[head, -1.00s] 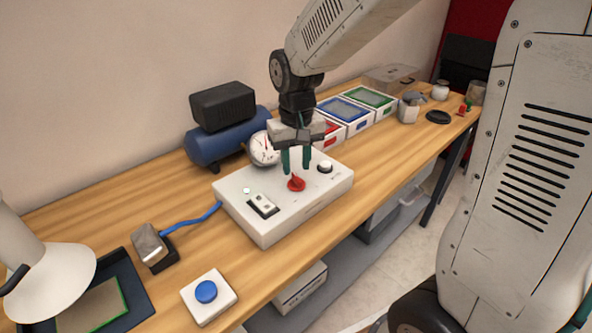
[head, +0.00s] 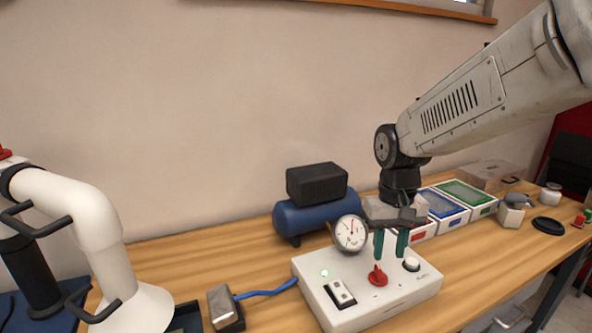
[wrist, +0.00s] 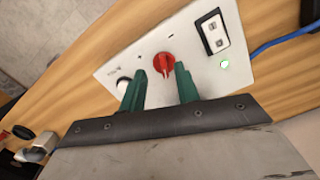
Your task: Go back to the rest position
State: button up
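My gripper (head: 391,243) hangs above the white control box on the bench, its two green fingers apart with nothing between them. In the wrist view my gripper (wrist: 160,90) is also open and empty, with the red knob just beyond the fingertips. The white control box (head: 365,318) carries the red knob (head: 377,276), a white round button (head: 411,264), a rocker switch (head: 340,294) and a lit green lamp (head: 324,273). The fingers look clear of the knob.
A pressure gauge (head: 350,233) and a blue compressor tank (head: 310,216) stand behind the box. Trays with blue (head: 442,205) and green (head: 468,194) insides lie to the right. A white extraction arm (head: 85,225) stands at left. The air above the bench is open.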

jog(key=s+d+r+t, duration=0.1)
jog(key=s+r, duration=0.2)
jog(key=s, duration=0.7)
jog(key=s+d+r+t, duration=0.1)
jog(key=s+d+r, duration=0.1)
jog(key=s, duration=0.8)
jog(key=shift+s+r, duration=0.35)
jog(key=shift+r, duration=0.35)
dwell(1.0)
